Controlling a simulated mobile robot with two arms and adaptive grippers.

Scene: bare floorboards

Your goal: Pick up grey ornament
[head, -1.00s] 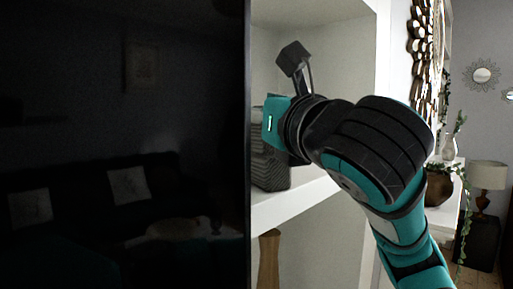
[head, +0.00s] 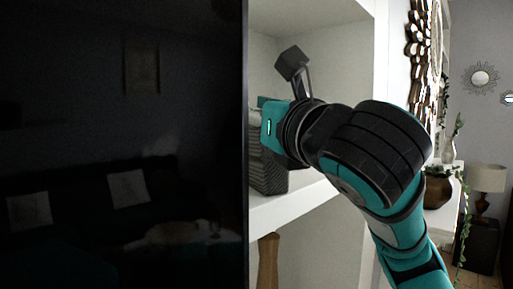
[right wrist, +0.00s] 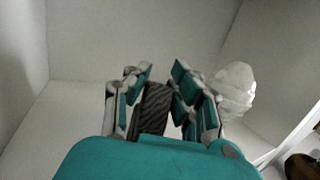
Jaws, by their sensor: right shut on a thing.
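The grey ornament (head: 268,172) is dark grey with a ribbed, striped surface. In the head view it is at the white shelf, partly hidden by my right gripper and the black panel edge. In the right wrist view the ornament (right wrist: 154,108) is between the fingers of my right gripper (right wrist: 161,78), which are shut on it. In the head view the right gripper (head: 272,128) reaches into the shelf from the right, its fingertips hidden. I cannot tell whether the ornament touches the shelf. My left gripper is not in view.
A white lumpy object (right wrist: 235,88) stands just right of the fingers in the right wrist view. A dark glossy panel (head: 120,140) fills the left of the head view. A wooden object (head: 268,262) stands below the shelf board (head: 300,203). A lamp (head: 487,180) stands far right.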

